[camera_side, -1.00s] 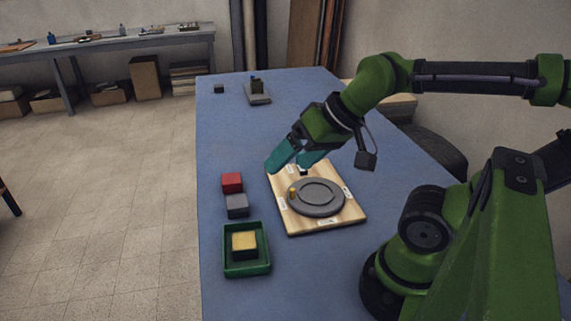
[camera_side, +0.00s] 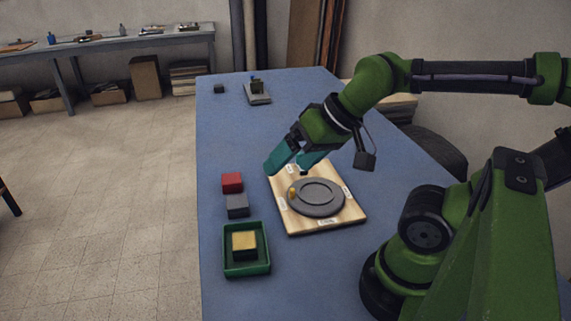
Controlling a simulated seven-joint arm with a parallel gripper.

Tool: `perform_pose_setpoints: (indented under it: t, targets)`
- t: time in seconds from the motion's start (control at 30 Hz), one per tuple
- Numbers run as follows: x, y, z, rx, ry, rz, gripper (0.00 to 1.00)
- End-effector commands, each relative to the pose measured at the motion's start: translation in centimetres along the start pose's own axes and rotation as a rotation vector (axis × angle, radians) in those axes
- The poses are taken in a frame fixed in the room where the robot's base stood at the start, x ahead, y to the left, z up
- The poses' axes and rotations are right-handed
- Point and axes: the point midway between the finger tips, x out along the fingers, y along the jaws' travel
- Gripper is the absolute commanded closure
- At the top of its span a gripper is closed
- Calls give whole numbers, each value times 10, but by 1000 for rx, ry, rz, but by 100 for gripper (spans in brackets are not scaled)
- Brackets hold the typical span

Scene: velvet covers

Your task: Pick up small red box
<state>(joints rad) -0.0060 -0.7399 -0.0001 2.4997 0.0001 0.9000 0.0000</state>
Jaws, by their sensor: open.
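The small red box (camera_side: 232,182) sits on the blue table, left of the wooden board and just behind a grey box (camera_side: 237,205). My gripper (camera_side: 291,168) has teal fingers and is open and empty. It is above the far left part of the wooden board, to the right of and apart from the red box. The red box is in full view.
The wooden board (camera_side: 340,216) carries a round grey plate (camera_side: 316,197) with a small yellow peg (camera_side: 292,192). A green tray (camera_side: 262,268) holds a yellow-topped block (camera_side: 244,242). A small dark block (camera_side: 219,89) and a device (camera_side: 257,97) stand far back. The table between is clear.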

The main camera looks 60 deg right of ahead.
Motion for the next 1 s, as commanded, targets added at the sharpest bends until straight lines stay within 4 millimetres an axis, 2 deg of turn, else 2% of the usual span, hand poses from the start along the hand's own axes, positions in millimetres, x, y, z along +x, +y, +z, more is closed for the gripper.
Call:
perform_pose_setpoints:
  t: [0.07, 0.17, 0.47, 0.6, 0.73, 0.87, 0.93, 1.0]
  targets:
    - [10, 1, 3, 2, -44, 11, 11]
    - [25, 1, -6, 0, -105, 35, 11]
    - [100, 12, -72, 81, -233, 236, 11]
    - [145, 26, -105, 142, -234, 369, 11]
    - [180, 38, -134, 200, -193, 484, 11]
    - [199, 48, -165, 269, -109, 564, 11]
    - [193, 47, -181, 316, -54, 574, 11]
    - [192, 48, -182, 346, -38, 580, 11]
